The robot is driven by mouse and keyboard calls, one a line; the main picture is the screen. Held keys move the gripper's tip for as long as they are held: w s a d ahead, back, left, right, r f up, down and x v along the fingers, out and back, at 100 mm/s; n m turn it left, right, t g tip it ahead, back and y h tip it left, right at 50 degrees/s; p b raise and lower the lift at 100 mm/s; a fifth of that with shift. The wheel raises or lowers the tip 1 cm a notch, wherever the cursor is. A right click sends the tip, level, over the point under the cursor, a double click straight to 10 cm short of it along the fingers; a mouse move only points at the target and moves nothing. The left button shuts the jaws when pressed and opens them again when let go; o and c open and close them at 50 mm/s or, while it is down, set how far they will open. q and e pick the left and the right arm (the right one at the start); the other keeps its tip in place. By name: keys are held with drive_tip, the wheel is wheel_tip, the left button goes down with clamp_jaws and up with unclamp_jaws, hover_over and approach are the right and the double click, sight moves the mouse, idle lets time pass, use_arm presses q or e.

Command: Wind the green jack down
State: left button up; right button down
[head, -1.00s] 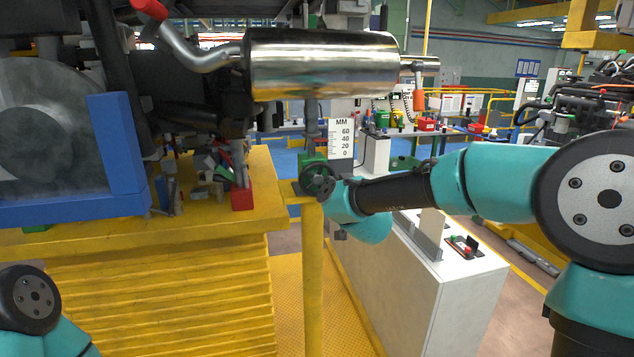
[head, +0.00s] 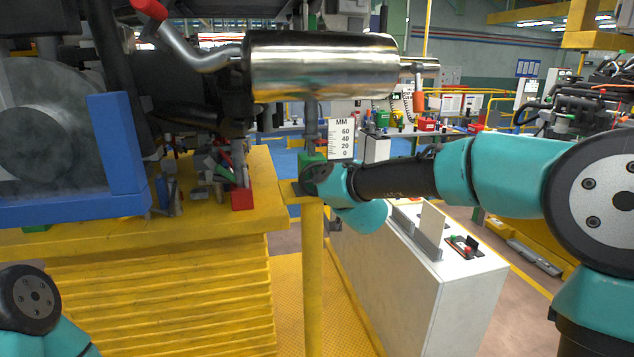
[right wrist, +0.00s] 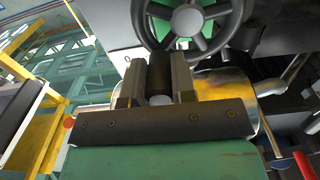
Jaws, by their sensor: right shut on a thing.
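The green jack (head: 312,158) stands on top of a yellow post, its upright rod reaching up towards the shiny muffler (head: 322,66). In the head view my right wrist covers most of its handwheel. The right wrist view shows the dark spoked handwheel (right wrist: 192,22), with green behind it. My right gripper (right wrist: 159,72) is shut on the handwheel's dark handle (right wrist: 160,88), a finger on each side. A white MM scale (head: 341,138), marked 0 to 60, stands beside the jack. My left gripper is out of view; only part of that arm shows at lower left.
A yellow stepped platform (head: 150,235) with a red block (head: 242,198) and clutter is left of the jack. A blue frame (head: 118,140) stands above it. A white cabinet (head: 450,275) is below my right arm. Yellow floor plating lies below the post.

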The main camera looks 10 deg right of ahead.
sight(306, 174)
drive_tip(key=shift+a+r, duration=0.2)
drive_tip(key=shift+a, duration=0.3)
drive_tip(key=shift+a+r, duration=0.15)
drive_tip(key=shift+a, duration=0.3)
drive_tip(key=shift+a, duration=1.2)
drive_tip(key=shift+f, duration=0.1)
drive_tip(key=shift+a+f, duration=0.65)
drive_tip(key=shift+a, duration=0.3)
